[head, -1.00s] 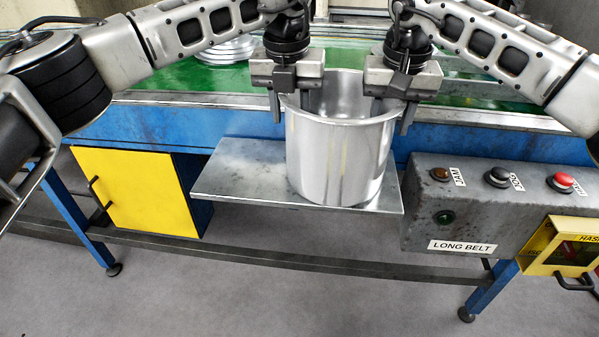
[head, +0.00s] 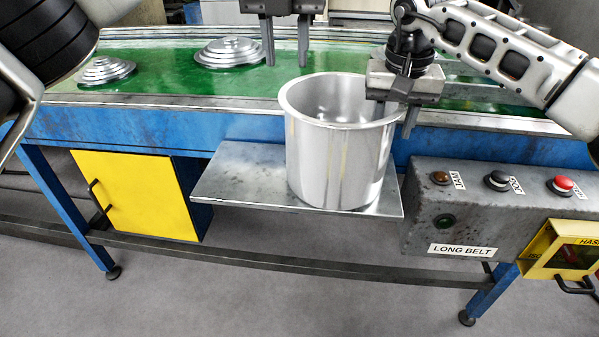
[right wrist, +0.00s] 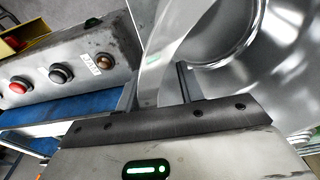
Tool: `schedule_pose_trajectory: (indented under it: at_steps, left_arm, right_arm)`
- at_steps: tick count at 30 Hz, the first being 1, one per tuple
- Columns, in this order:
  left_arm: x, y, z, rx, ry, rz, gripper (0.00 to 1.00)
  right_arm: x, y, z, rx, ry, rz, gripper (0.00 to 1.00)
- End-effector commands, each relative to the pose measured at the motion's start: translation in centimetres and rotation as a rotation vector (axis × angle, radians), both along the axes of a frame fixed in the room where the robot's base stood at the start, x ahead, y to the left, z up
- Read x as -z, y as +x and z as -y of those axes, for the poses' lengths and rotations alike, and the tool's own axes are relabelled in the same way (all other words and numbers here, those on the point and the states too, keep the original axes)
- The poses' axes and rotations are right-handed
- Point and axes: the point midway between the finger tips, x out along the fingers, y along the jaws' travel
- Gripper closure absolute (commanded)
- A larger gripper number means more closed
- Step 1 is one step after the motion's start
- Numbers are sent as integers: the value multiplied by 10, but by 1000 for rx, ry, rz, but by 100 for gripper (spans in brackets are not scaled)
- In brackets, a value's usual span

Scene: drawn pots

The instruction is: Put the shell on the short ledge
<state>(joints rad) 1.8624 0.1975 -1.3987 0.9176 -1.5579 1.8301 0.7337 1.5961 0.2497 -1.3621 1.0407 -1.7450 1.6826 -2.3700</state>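The shell, a shiny open metal pot (head: 335,155), stands upright on the right part of the short ledge (head: 240,180), a grey metal shelf at the belt's front. Its base comes close to the ledge's front edge. My left gripper (head: 287,60) is open and empty, above and behind the pot, clear of its rim. My right gripper (head: 396,118) is at the pot's right rim with its fingers apart, one outside the wall. In the right wrist view, the pot's wall (right wrist: 160,65) passes between the fingers (right wrist: 157,85) with visible gaps.
Stepped metal lids (head: 230,52) and (head: 105,70) lie on the green belt (head: 170,82). A control box (head: 480,205) labelled LONG BELT stands right of the ledge. A yellow cabinet (head: 135,195) is lower left. The ledge's left part is bare.

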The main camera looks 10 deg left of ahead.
Motion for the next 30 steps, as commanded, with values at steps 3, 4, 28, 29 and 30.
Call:
schedule_pose_trajectory:
  at_steps: [3,4,28,29,30]
  left_arm:
    - [-2,0,0,1,0,-1,66]
    - [-2,0,0,1,0,-1,66]
    - [-1,0,0,1,0,0,66]
    - [-1,0,0,1,0,0,66]
    - [-1,0,0,1,0,0,66]
  right_arm:
    - [-11,0,0,0,1,4,62]
    - [-15,-1,0,0,1,4,62]
    - [-119,-15,0,0,0,0,62]
    - [-119,-15,0,0,0,0,62]
    - [-119,-15,0,0,0,0,62]
